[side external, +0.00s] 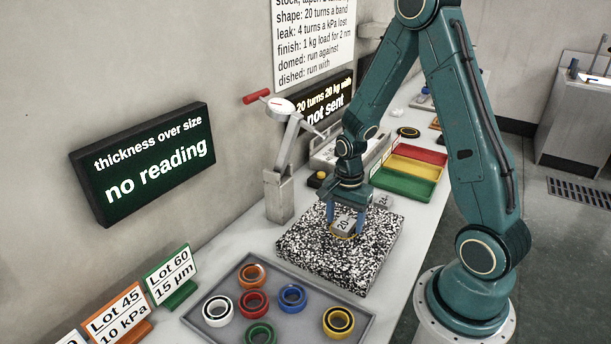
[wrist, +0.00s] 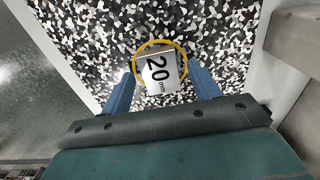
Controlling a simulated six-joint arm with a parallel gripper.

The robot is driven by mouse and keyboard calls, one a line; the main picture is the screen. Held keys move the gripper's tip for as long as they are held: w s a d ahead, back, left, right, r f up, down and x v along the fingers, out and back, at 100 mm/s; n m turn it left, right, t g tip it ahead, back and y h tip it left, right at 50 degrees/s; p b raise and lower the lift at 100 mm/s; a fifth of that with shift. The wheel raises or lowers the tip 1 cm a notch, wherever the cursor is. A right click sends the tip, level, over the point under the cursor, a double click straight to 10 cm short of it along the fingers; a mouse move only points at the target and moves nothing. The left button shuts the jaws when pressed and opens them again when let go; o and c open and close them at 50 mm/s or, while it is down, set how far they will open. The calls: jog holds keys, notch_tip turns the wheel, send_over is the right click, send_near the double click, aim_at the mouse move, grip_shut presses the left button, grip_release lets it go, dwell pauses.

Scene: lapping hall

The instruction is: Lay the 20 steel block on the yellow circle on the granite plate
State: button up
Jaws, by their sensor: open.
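The 20 steel block (wrist: 158,72) lies on the granite plate (wrist: 210,30), within the yellow circle (wrist: 181,52), with its "20 mm" face up. Its lower part seems to reach past the ring's near side. In the side external view the block (side external: 343,221) shows between the fingers, and part of the yellow circle (side external: 343,237) shows beneath it. My gripper (wrist: 160,78) is open, with one blue finger on either side of the block. Gaps show between the fingers and the block in the wrist view. In the side external view my gripper (side external: 345,226) is low over the granite plate (side external: 310,247).
A gauge stand (side external: 279,190) rises at the plate's left. A grey tray (side external: 290,326) with several coloured rings lies in front. Red, yellow and green bins (side external: 404,184) stand behind. A dark screen (side external: 150,165) reads "no reading".

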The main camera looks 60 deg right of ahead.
aim_at(344, 223)
notch_tip(344, 223, up, 12)
dwell(0.7)
jog(key=shift+a+r, duration=0.1)
dwell(0.5)
jog(key=s+a+r+n+t, duration=0.5)
jog(key=s+a+r+n, duration=0.7)
jog(key=n, duration=0.6)
jog(key=shift+a+r+t, duration=0.3)
jog(key=shift+a+r, duration=0.1)
jog(key=shift+r, duration=0.35)
